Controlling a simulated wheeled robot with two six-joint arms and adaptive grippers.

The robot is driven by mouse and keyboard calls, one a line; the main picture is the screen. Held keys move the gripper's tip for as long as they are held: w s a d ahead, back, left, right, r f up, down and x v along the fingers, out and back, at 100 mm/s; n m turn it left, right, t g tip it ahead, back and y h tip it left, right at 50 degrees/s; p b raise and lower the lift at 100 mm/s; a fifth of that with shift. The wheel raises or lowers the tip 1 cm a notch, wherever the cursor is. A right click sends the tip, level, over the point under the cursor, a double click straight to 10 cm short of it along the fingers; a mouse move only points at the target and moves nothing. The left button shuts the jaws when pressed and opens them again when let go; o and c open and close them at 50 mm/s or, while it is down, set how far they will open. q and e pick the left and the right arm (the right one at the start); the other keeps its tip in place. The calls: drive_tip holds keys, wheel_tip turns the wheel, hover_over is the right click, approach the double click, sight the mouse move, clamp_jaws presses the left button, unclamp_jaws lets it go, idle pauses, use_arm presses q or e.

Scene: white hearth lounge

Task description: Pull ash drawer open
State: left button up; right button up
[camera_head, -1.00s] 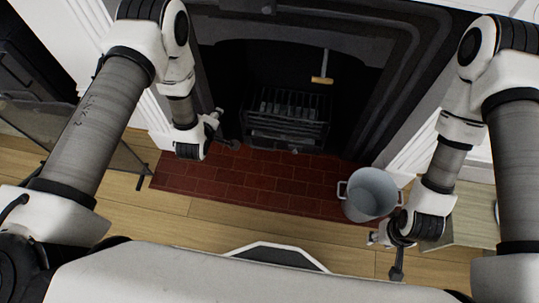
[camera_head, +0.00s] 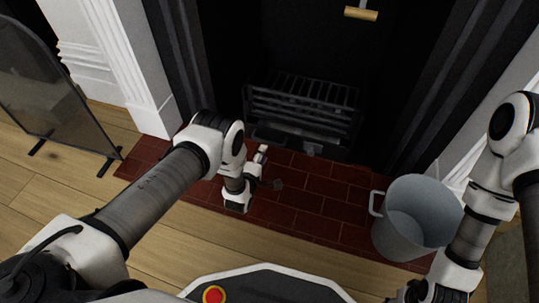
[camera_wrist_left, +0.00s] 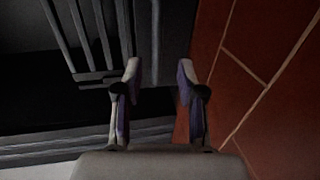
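The dark iron fire grate (camera_head: 303,101) stands in the fireplace. Under its bars is the dark front of the ash drawer (camera_head: 285,137), with a small paler tab, perhaps its handle (camera_head: 312,149), in the middle. My left gripper (camera_head: 270,168) is over the brick hearth, in front and a little left of that tab, apart from it. In the left wrist view, the left gripper's fingers (camera_wrist_left: 160,75) are spread with no object clearly between them; the grate's bars show beyond at left. My right gripper is mostly cut off at the bottom right edge.
The red brick hearth (camera_head: 325,205) is clear in front of the grate. A grey metal bucket (camera_head: 405,225) stands on its right end. A dark mesh screen (camera_head: 50,85) stands at left. A brass-coloured handle (camera_head: 361,13) hangs in the fireplace opening.

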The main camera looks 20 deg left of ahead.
sight(268, 143)
use_arm(q)
drive_tip(key=b+x, duration=0.4)
drive_tip(key=x, duration=0.3)
drive_tip(key=shift+a+f+b, duration=0.1)
drive_tip(key=shift+b, duration=0.3)
use_arm(e)
drive_tip(key=shift+t, duration=0.3)
drive_tip(key=f, duration=0.1)
drive_tip(key=w+f, duration=0.1)
drive_tip(key=f, duration=0.3)
drive_tip(key=shift+w+f, duration=0.2)
drive_tip(key=shift+w, duration=0.15)
use_arm(q)
drive_tip(key=shift+w, duration=0.3)
use_arm(e)
drive_tip(key=shift+f, duration=0.1)
use_arm(q)
drive_tip(key=shift+r, duration=0.2)
use_arm(e)
drive_tip(key=shift+w, duration=0.1)
use_arm(q)
clamp_jaws()
